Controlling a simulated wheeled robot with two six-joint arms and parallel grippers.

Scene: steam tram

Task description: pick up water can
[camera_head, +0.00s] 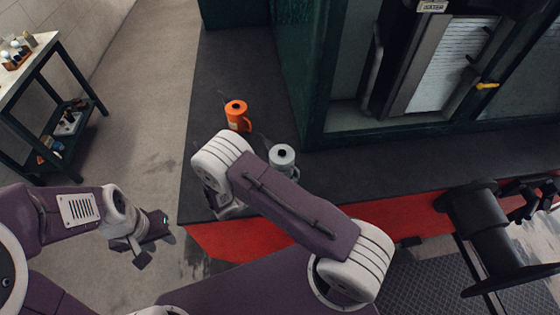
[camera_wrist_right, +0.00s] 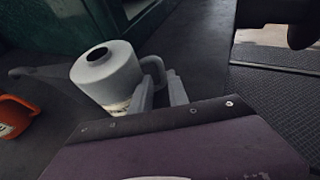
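A grey can (camera_head: 283,158) with a dark round opening on top and a side handle stands upright on the dark platform. It also shows in the right wrist view (camera_wrist_right: 107,75), with a long spout to the left. An orange can (camera_head: 237,116) with a handle stands behind it to the left; part of it shows in the right wrist view (camera_wrist_right: 14,117). My right gripper (camera_wrist_right: 160,92) has its two grey fingers apart, close to the grey can's handle. Contact cannot be told. My right arm hides these fingers in the head view. My left gripper (camera_head: 155,246) is empty and appears open, far from both cans.
The dark platform (camera_head: 225,75) has a red front edge (camera_head: 225,240). A green cabin frame (camera_head: 300,95) rises behind and right of the cans. A black cylindrical fitting (camera_head: 485,235) stands at right. A shelf table (camera_head: 45,65) is at far left, with open floor between.

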